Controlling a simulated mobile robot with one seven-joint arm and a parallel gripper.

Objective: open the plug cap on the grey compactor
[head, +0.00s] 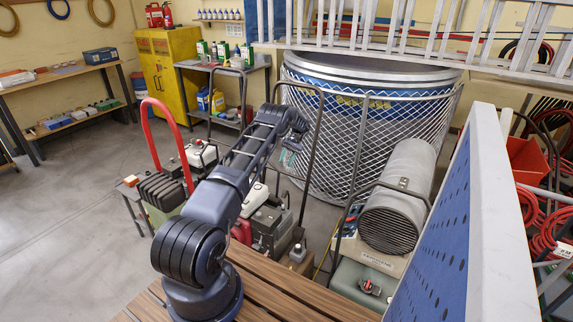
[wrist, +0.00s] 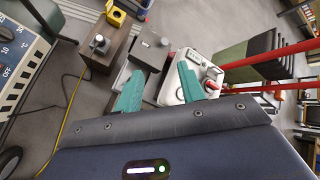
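A grey boxy machine (head: 270,225), which looks like the grey compactor, stands on the floor beyond the slatted wooden surface in the head view. In the wrist view its grey body (wrist: 150,52) lies beyond my fingers, with a small round grey cap-like part (wrist: 164,42) on top; I cannot tell for certain that this is the plug cap. My gripper (wrist: 158,90) has two teal fingers spread apart with nothing between them. In the head view my gripper (head: 289,158) hangs above and behind the machine, small and partly hidden. No contact shows.
A white tank (wrist: 188,75) with a red lever sits beside the grey body. A brown block (wrist: 105,42) with a grey knob stands on the other side. A red hoop handle (head: 165,130), dark tube handles (head: 318,140) and a grey cylindrical heater (head: 400,195) crowd the row. Floor at left is clear.

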